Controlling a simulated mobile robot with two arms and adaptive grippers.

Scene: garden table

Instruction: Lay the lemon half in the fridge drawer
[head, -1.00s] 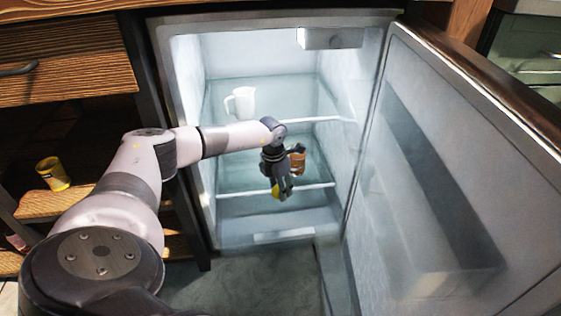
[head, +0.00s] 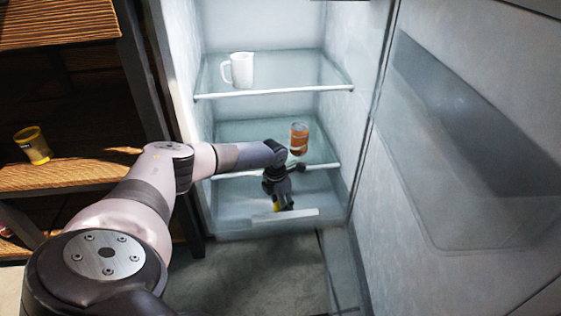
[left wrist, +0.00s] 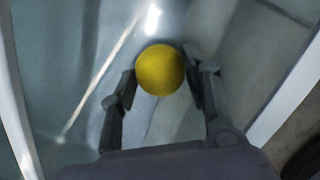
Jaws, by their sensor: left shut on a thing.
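The yellow lemon half (left wrist: 160,70) is between the two fingers of my left gripper (left wrist: 155,85), its round side towards the wrist camera. The gripper is at the fridge drawer (head: 240,227) at the bottom, below the lower shelf. Whether the lemon half touches the drawer floor I cannot tell. My right gripper is in neither view.
The fridge door (head: 470,160) stands open on the right. A white mug (head: 240,70) stands on the upper glass shelf, and an orange-labelled jar (head: 299,139) on the lower shelf (head: 235,132), close above my left wrist. A yellow can (head: 33,145) is on the wooden shelf at left.

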